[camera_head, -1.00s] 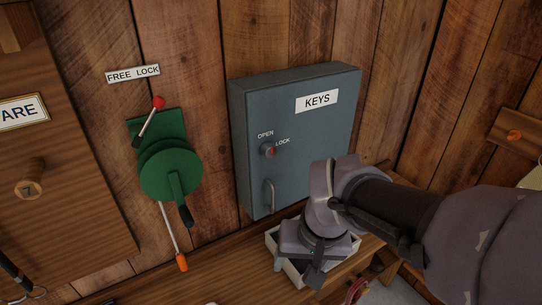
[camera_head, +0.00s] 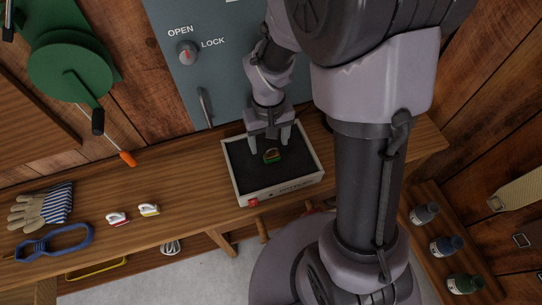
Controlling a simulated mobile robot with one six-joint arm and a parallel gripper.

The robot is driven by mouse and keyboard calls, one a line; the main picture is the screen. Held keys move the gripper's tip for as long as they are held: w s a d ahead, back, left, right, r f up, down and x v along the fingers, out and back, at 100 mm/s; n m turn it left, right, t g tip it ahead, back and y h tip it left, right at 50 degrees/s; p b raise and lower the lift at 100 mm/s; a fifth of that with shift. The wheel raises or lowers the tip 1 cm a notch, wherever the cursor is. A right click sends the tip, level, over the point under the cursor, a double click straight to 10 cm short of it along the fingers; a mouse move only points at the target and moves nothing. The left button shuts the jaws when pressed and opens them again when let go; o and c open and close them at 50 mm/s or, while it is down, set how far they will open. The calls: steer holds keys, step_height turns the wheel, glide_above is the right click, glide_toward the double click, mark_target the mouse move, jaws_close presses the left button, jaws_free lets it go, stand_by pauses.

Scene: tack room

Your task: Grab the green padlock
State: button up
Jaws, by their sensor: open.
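A small brass or orange part shows on the padlock. My gripper (camera_head: 270,140) points down over the tray, with its two fingers apart and nothing between them that I can see. The padlock lies just in front of the fingers in the picture. I cannot tell the exact height of the fingertips above it.
A grey key cabinet (camera_head: 190,85) stands behind the tray. On the shelf to the left lie a red-and-white item (camera_head: 117,218), a yellow-and-white item (camera_head: 149,210), a glove (camera_head: 40,207) and a blue loop (camera_head: 54,243). Several bottles (camera_head: 446,245) stand at the right.

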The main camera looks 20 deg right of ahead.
mark_target(272, 154)
steer(key=f+b, duration=0.1)
steer(key=f, duration=0.1)
steer(key=f+b, duration=0.1)
steer(key=f, duration=0.1)
steer(key=f+b, duration=0.1)
steer(key=f, duration=0.1)
steer(key=shift+d+f, duration=0.1)
steer(key=shift+d, duration=0.3)
jaws_close()
